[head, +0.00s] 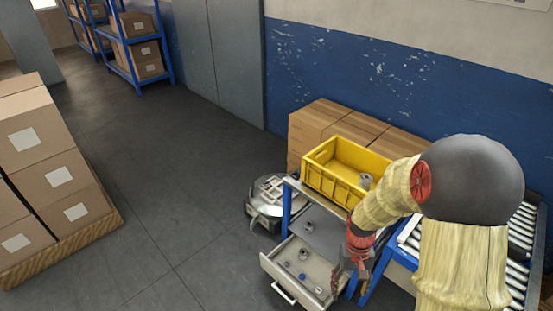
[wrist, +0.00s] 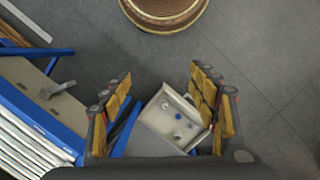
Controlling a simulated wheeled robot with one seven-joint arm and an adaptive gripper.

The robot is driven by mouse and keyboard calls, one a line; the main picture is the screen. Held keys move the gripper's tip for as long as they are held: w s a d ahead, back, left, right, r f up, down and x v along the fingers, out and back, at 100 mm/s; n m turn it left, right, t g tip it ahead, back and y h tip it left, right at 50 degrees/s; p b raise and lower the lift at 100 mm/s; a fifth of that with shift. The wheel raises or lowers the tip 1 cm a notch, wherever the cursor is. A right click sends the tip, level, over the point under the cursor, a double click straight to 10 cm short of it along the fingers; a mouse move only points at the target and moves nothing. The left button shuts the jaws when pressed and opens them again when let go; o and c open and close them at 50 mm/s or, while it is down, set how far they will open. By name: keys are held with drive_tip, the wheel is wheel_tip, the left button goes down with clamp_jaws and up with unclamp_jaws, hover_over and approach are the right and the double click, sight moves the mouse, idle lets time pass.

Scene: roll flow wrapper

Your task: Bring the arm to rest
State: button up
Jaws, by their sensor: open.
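My gripper (wrist: 160,75) is open in the wrist view, its two yellow-padded fingers well apart with nothing between them. In the head view my arm, in cream sleeves, reaches down at the right, and my gripper (head: 349,262) hangs by the right side of an open drawer (head: 277,266). The head view does not show the fingertips clearly. The drawer also shows beyond the fingers in the wrist view (wrist: 150,117), partly behind the right finger. It holds several small grey parts and a blue one.
A yellow crate (head: 327,180) with a grey part stands on the cart above the drawer. A roller conveyor (head: 523,228) lies at the right, partly behind my arm. Cardboard boxes (head: 310,130) stand behind the crate, and stacked boxes (head: 45,165) at the left.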

drive_tip(key=s+a+r+t+b, duration=0.1)
drive_tip(key=s+r+t, duration=0.3)
drive_tip(key=r, duration=1)
drive_tip(key=s+a+r+t+b, duration=0.2)
drive_tip(key=s+r+t, duration=0.2)
drive_tip(key=s+r, duration=0.4)
wheel_tip(320, 180, up, 6)
drive_tip(key=shift+s+a+r, duration=0.1)
drive_tip(key=shift+s+a, duration=0.05)
drive_tip(key=shift+a, duration=0.15)
